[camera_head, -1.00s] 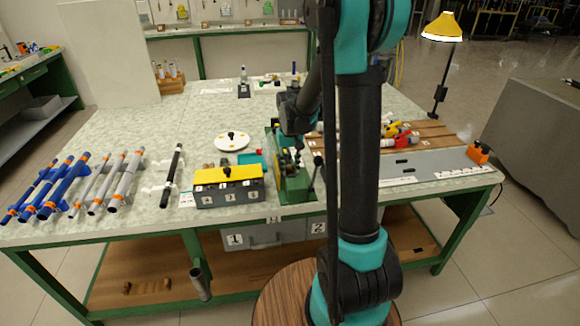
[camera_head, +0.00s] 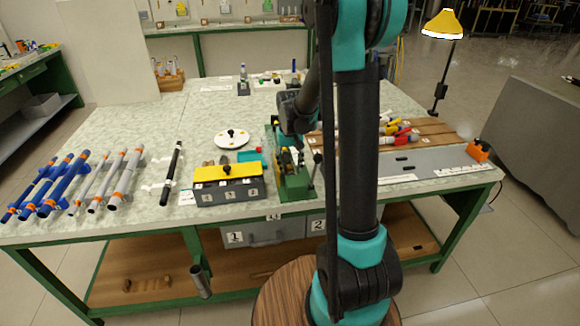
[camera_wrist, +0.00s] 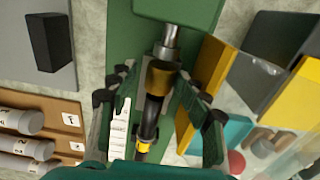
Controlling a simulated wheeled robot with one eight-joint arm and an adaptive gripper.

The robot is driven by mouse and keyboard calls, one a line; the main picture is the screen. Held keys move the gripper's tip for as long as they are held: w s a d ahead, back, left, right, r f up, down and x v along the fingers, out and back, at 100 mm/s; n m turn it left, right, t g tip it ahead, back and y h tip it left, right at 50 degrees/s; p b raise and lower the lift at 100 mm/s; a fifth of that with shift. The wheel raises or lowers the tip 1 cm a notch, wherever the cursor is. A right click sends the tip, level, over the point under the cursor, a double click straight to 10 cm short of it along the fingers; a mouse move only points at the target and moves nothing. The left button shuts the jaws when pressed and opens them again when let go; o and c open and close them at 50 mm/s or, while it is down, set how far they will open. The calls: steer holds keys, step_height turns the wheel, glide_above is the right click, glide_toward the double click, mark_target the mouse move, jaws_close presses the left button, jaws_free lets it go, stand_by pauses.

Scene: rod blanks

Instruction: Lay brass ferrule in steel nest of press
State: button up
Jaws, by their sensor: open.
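The green press (camera_head: 294,180) stands on the table, and my gripper is over it, partly hidden by my arm. In the wrist view the press's green body (camera_wrist: 116,40) fills the top middle, with a bright steel rod (camera_wrist: 170,42) pointing down the picture. A brass-coloured ferrule (camera_wrist: 160,76) lies in line with this rod's end. A black rod with a yellow band (camera_wrist: 149,125) continues below it. My gripper (camera_wrist: 158,98) is open, one finger on each side of this line, with visible gaps. The steel nest under the ferrule is hidden, so I cannot tell if the ferrule rests in it.
A yellow-topped numbered box (camera_head: 228,183) stands close left of the press. A white disc (camera_head: 232,139) lies behind it. A wooden rack (camera_head: 430,135) and grey plate (camera_head: 440,165) are on the right. Blue and grey tubes (camera_head: 62,185) lie at far left.

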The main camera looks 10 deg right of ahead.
steer(key=shift+r, duration=4)
